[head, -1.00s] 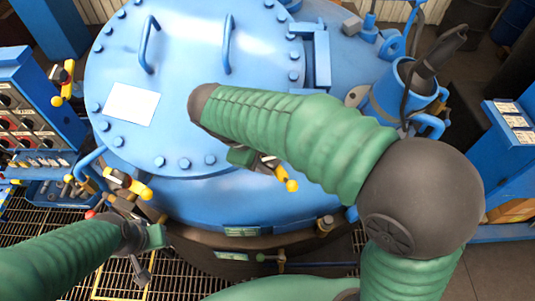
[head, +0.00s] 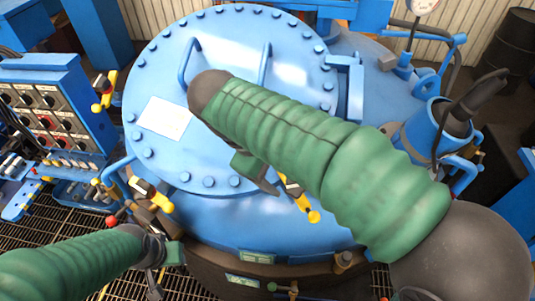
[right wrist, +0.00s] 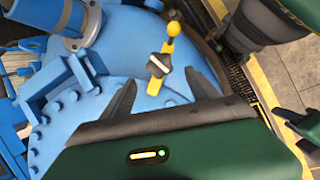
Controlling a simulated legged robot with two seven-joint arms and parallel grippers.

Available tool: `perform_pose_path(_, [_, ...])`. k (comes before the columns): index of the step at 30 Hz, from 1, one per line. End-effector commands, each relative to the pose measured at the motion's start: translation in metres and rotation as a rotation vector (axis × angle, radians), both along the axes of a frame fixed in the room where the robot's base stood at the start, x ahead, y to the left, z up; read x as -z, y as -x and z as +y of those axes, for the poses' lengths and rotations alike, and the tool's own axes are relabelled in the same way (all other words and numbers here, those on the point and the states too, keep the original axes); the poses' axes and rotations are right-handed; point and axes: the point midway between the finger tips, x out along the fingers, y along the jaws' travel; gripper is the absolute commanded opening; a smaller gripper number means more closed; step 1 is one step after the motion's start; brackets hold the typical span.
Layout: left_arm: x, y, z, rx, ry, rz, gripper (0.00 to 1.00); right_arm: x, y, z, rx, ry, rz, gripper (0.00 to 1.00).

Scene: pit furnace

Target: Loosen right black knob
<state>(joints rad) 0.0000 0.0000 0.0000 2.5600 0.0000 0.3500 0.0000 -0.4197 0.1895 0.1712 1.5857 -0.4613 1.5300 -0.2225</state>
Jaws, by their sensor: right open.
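The right black knob (right wrist: 158,65) sits on a yellow clamp arm with a round yellow end (right wrist: 172,29) at the edge of the blue furnace lid (head: 215,110). My right gripper (right wrist: 160,69) is open, with one finger on each side of the knob in the right wrist view; I cannot tell whether they touch it. In the head view my right arm hides most of this knob, and the yellow end (head: 313,216) shows below it. My left gripper (head: 155,275) is low at the left, over the grating, its fingers too unclear to judge.
A second knob on a yellow clamp (head: 150,194) is at the lid's left edge. A control panel (head: 50,110) stands at the left. A blue cylinder with a dark cable (head: 425,130) rises at the right. Two handles stand up from the lid.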

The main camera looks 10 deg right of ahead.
Motion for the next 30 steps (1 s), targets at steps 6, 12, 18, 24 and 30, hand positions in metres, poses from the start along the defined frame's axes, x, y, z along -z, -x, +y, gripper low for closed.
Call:
perform_pose_path(6, [0.0,0.0,0.0,0.0,0.0,0.0,0.36,-0.053,0.006,0.026,-0.002,-0.002,-0.001,0.69])
perform_pose_path(12, [-0.003,0.0,0.0,0.0,0.0,0.0,0.36,-0.076,0.009,0.036,-0.001,0.0,0.0,0.69])
perform_pose_path(18, [-0.003,0.0,0.0,0.0,0.0,0.0,0.36,-0.078,0.01,0.037,-0.001,0.001,0.001,0.69])
perform_pose_path(24, [-0.003,0.0,0.0,0.0,0.0,0.0,0.36,-0.077,0.01,0.037,-0.001,0.001,0.001,0.69])
perform_pose_path(30, [-0.003,0.0,0.0,0.0,0.0,0.0,0.36,-0.077,0.01,0.037,-0.001,0.001,0.001,0.69])
